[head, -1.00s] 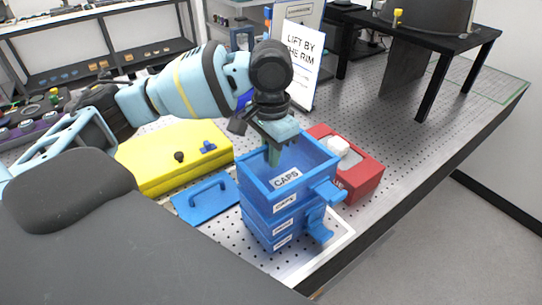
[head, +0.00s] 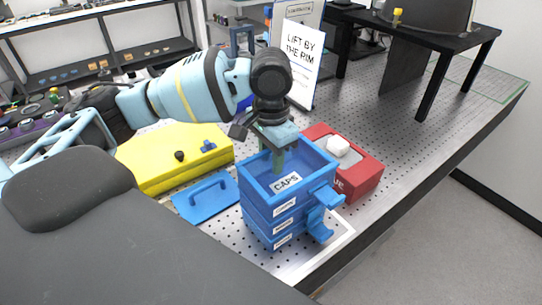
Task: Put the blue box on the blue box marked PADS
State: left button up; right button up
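The lower labels are too small to read, so I cannot tell which is PADS. My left gripper (head: 277,158) points down at the far rim of the CAPS box. One finger shows inside the box; the other is hidden. It appears shut on the rim. My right gripper is not in view.
A red box (head: 362,180) with a white lump on top stands close behind the stack. A yellow case (head: 172,157) and a blue lid with a handle (head: 206,198) lie to the left. A sign (head: 299,62) stands behind. The perforated table is clear to the right.

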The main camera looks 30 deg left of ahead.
pick_arm(q)
notch_tip(320, 180, up, 12)
jog(key=shift+r, duration=0.1)
dwell(0.4)
dwell(2.1)
